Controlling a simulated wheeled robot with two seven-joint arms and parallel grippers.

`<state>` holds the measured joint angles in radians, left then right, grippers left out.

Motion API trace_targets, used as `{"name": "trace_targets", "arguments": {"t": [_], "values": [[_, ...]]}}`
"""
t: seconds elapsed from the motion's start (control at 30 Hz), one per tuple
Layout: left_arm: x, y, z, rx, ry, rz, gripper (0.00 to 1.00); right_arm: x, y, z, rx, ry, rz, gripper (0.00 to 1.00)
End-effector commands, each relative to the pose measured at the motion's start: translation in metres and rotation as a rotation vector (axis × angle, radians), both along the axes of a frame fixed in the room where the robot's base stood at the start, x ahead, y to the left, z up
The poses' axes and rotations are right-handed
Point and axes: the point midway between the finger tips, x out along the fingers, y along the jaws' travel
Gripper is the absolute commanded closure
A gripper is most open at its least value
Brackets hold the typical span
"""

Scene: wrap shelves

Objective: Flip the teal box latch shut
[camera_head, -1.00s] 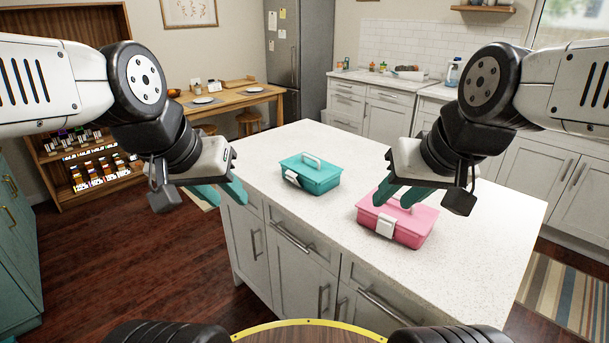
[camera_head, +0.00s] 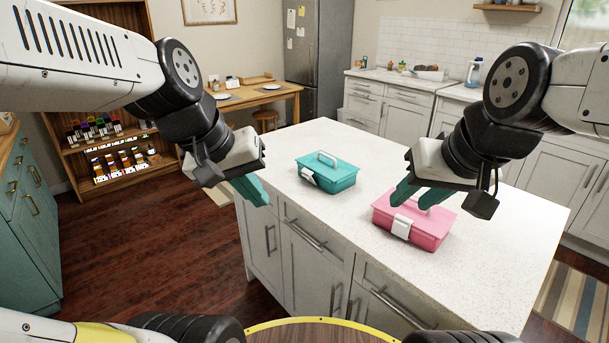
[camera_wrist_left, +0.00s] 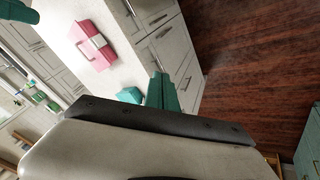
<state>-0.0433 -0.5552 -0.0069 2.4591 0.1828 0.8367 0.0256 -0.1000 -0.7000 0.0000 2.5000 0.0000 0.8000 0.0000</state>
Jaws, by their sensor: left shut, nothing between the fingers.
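The teal box (camera_head: 330,175) stands lid-down on the white island top, with a handle on its lid. Its white latch (camera_head: 309,176) is on the front face; whether it is flipped shut is too small to tell. My left gripper (camera_head: 254,191) is shut and empty, in the air left of the box and apart from it. In the left wrist view its teal fingers (camera_wrist_left: 161,92) are together, and the teal box (camera_wrist_left: 130,94) is partly hidden behind my wrist. My right gripper (camera_head: 412,194) appears open, its fingers apart, above and in front of the pink box.
A pink box (camera_head: 428,229) with a white latch stands on the island top (camera_head: 480,260), right of the teal box. The counter around both is otherwise clear. Cabinet drawers with bar handles (camera_head: 303,236) face me below its front edge.

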Motion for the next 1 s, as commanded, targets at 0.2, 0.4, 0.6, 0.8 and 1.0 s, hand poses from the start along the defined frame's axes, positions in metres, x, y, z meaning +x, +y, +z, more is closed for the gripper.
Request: {"name": "trace_targets", "arguments": {"t": [0.2, 0.4, 0.6, 0.8, 1.0], "values": [[0.033, -0.028, -0.023, -0.293, 0.275, 0.206, 1.00, 0.000, 0.000, 0.000, 0.000, 0.000, 0.000, 0.64], [0.077, -0.044, -0.040, -0.572, 0.496, 0.422, 1.00, 0.000, 0.000, 0.000, 0.000, 0.000, 0.000, 0.64], [0.133, -0.044, -0.062, -0.857, 0.684, 0.659, 1.00, 0.000, 0.000, 0.000, 0.000, 0.000, 0.000, 0.64], [0.195, -0.021, -0.097, -1.146, 0.833, 0.918, 1.00, 0.000, 0.000, 0.000, 0.000, 0.000, 0.000, 0.64], [0.249, 0.018, -0.145, -1.417, 0.923, 1.170, 1.00, 0.000, 0.000, 0.000, 0.000, 0.000, 0.000, 0.64]]}}
